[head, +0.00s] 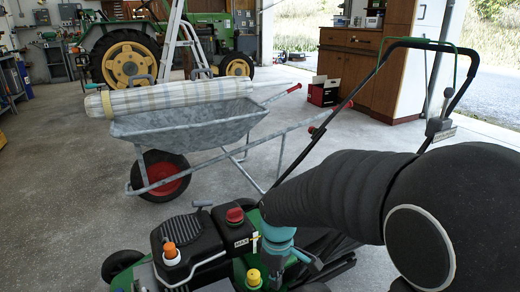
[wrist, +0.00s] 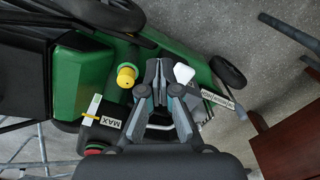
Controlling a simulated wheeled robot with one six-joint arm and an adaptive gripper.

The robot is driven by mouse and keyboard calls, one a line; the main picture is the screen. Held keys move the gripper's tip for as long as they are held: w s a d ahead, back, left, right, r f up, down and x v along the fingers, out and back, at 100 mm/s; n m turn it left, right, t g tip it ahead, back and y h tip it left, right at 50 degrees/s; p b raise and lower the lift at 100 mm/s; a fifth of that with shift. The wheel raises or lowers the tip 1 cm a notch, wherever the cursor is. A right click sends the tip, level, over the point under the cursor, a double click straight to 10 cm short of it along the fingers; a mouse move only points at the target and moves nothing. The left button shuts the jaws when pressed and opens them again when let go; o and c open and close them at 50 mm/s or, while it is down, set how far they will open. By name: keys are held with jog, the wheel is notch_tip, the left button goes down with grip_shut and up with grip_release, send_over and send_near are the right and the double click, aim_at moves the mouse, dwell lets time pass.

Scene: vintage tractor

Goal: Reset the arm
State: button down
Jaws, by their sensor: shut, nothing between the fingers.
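My arm reaches in from the right in the head view, dark grey with a teal wrist joint. My gripper (head: 307,263) hangs low over the green lawn mower (head: 140,275), partly cut off from clear view there. In the wrist view my gripper (wrist: 160,66) has its dark fingers together, with nothing held. Below the fingertips is the green and black mower body (wrist: 66,82). A yellow cap (wrist: 126,75) sits just left of the fingers, apart from them. I cannot tell whether the fingertips touch the mower.
A grey wheelbarrow (head: 190,125) with a rolled plaid item (head: 165,96) stands behind the mower. The mower's black handle (head: 420,43) rises at right, near my arm. A wooden cabinet (head: 352,68), a red box (head: 323,92) and a green tractor (head: 150,45) stand farther back. Floor at left is clear.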

jog(key=s+d+r+m+t+p, duration=0.1)
jog(key=s+d+r+m+t, duration=0.2)
jog(key=s+d+r+m, duration=0.2)
jog(key=s+d+r+m+t+p, duration=0.1)
jog(key=s+d+r+m+t, duration=0.2)
jog(key=s+d+r+m, duration=0.3)
notch_tip(320, 180, up, 6)
jog(key=s, duration=0.3)
jog(key=shift+d+m, duration=0.3)
jog(key=shift+d, duration=0.1)
